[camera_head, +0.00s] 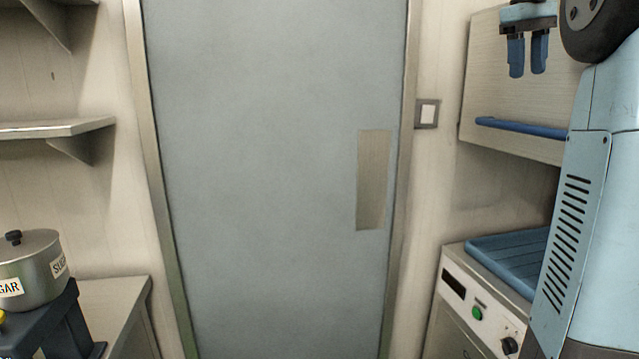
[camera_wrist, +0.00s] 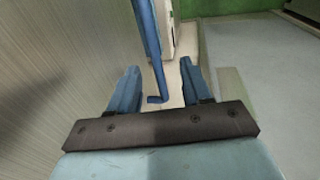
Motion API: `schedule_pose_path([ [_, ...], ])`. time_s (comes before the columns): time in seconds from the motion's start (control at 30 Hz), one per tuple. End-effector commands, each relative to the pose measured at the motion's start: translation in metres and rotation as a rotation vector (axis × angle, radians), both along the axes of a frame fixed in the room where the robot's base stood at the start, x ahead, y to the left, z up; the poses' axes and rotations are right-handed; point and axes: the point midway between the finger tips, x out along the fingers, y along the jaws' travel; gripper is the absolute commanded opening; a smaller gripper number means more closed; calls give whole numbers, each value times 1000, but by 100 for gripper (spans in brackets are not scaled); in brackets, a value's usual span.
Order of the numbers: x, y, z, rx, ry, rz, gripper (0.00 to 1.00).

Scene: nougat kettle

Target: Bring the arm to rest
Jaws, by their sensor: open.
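My gripper (camera_head: 527,72) is at the upper right of the head view, fingers pointing down, in front of a pale panel (camera_head: 485,85). A blue bar handle (camera_head: 520,127) runs along the panel's lower part, below my fingers. In the wrist view my gripper (camera_wrist: 158,76) is open, with two blue fingers apart. The blue bar (camera_wrist: 147,35) shows in the gap between them, its bent end near the palm. Nothing appears gripped; I cannot tell how far the bar is from the fingers. My blue arm fills the right edge of the head view.
A grey door (camera_head: 270,180) stands in the middle. At right, below the panel, is a machine (camera_head: 462,300) with a blue top (camera_head: 505,262), green button and black knob. At lower left, a lidded pot (camera_head: 30,270) labelled sugar stands on a dark stand. A shelf (camera_head: 55,128) hangs above.

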Motion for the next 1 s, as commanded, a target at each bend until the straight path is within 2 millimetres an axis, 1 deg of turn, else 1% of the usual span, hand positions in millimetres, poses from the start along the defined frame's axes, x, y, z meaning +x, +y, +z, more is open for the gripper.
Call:
schedule_pose_path([
  [0.03, -6, 10, -5, 4, -17, 4, 48],
  [0.17, -21, 41, -28, 16, -74, 3, 48],
  [0.37, -50, 88, -73, 45, -165, -4, 48],
  [0.47, -67, 112, -99, 64, -210, -9, 48],
  [0.67, -105, 155, -157, 110, -293, -29, 48],
  [0.7, -113, 163, -170, 120, -308, -32, 48],
  [0.77, -126, 175, -189, 136, -331, -40, 48],
  [0.8, -135, 182, -203, 147, -346, -45, 48],
  [1.0, -174, 210, -265, 196, -410, -74, 48],
])
